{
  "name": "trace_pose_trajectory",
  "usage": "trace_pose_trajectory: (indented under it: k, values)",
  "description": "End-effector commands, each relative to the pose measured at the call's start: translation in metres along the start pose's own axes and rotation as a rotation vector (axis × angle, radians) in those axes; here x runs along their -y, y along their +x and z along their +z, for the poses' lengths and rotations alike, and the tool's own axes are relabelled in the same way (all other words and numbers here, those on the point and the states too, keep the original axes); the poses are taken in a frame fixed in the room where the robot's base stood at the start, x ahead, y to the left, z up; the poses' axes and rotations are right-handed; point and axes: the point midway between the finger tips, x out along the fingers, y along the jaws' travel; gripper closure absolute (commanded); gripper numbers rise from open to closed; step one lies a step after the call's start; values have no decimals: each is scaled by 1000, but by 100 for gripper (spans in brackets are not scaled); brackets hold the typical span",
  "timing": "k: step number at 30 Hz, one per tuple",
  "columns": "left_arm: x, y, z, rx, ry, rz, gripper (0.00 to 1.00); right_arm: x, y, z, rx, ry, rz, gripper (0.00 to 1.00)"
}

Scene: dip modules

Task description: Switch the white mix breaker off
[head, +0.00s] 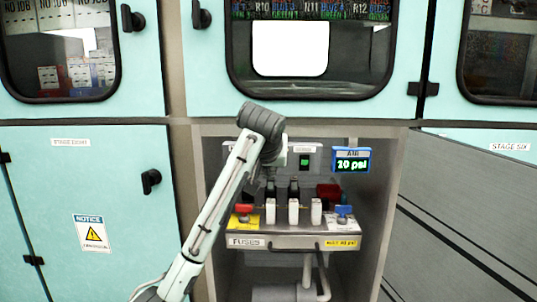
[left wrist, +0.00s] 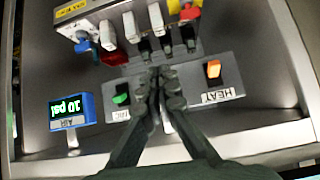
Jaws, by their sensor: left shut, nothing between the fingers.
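Three white breaker levers stand in a row on the fuse box, at left (head: 270,211), middle (head: 293,211) and right (head: 316,211) in the head view. They show turned around in the left wrist view, with a black part by each. I cannot read which one is labelled mix. My left gripper (left wrist: 160,76) is shut and empty, its fingertips close to the black parts behind the white levers. In the head view the left gripper (head: 271,172) is above and behind the left of the row, partly hidden by my arm. Contact cannot be told. My right gripper is out of view.
A red knob (head: 243,209) and a blue knob (head: 344,210) flank the levers, with a red block (head: 329,191) behind. A green switch (left wrist: 122,99) and an orange heat switch (left wrist: 213,68) sit near my fingers. A gauge (head: 351,160) reads 10 psi. Recess walls enclose the box.

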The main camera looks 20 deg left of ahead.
Motion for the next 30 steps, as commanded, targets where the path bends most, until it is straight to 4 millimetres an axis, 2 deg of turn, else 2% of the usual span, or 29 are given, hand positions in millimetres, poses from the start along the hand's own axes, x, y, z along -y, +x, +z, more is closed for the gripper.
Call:
trace_pose_trajectory:
  k: [1,3,6,11,22,26,30]
  values:
    - [0,-17,-22,-25,-13,-4,100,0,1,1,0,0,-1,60]
    - [0,-33,-42,-46,-29,-10,100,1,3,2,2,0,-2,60]
    - [0,-48,-58,-65,-45,-16,100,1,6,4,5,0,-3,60]
    - [0,-56,-66,-74,-52,-19,100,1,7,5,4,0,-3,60]
    - [0,-50,-66,-73,-52,-19,100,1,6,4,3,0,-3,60]
    - [2,-33,-67,-70,-52,-21,100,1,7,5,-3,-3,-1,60]
    - [2,-7,-69,-70,-52,-20,100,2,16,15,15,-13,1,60]
